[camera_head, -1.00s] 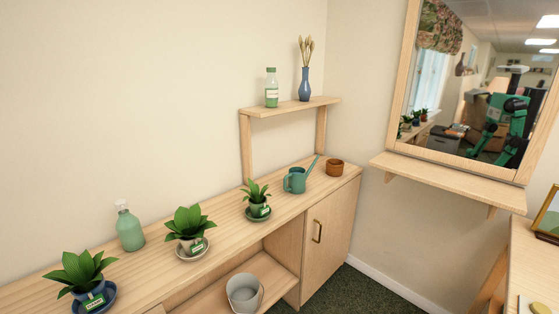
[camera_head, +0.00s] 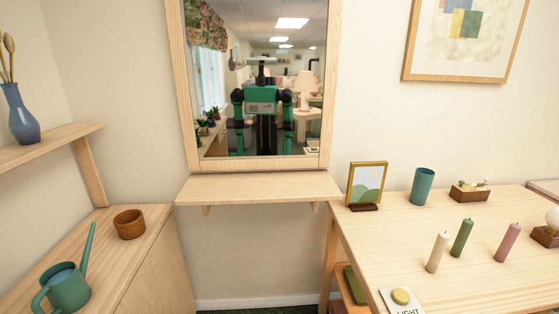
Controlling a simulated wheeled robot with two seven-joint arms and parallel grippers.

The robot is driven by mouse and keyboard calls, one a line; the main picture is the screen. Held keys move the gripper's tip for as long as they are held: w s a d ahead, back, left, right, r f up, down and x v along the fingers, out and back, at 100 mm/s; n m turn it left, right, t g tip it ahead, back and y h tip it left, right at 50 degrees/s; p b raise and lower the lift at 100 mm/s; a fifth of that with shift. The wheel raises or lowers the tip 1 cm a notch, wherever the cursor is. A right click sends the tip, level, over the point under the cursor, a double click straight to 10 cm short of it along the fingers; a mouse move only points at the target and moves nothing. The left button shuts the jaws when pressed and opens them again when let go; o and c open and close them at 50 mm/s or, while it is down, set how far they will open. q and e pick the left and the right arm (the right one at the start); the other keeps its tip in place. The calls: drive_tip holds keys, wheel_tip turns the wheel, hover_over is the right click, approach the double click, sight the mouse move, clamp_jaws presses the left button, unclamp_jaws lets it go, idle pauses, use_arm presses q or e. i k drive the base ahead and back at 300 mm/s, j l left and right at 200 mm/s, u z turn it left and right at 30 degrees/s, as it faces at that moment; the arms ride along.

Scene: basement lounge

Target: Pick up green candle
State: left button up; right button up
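The green candle (camera_head: 461,238) stands upright on the light wood table (camera_head: 375,242) at the right. Neither of my grippers shows directly in the head view. My body appears only as a small reflection in the mirror (camera_head: 262,80), where the grippers cannot be made out.
A framed picture (camera_head: 366,184), a teal cup (camera_head: 422,187) and a wooden box (camera_head: 469,191) stand behind the candles. A yellow light button (camera_head: 400,297) is at the table's front. An empty wall shelf (camera_head: 260,188) is below the mirror. A watering can (camera_head: 66,288) stands at left.

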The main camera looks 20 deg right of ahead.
sight(466, 228)
drive_tip(key=i+z, duration=0.25)
drive_tip(key=z, duration=0.15)
drive_tip(key=i+z, duration=0.4)
drive_tip(key=i+j+z, duration=0.1)
drive_tip(key=z, duration=0.3)
drive_tip(key=i+j+z, duration=0.25)
drive_tip(key=z, duration=0.15)
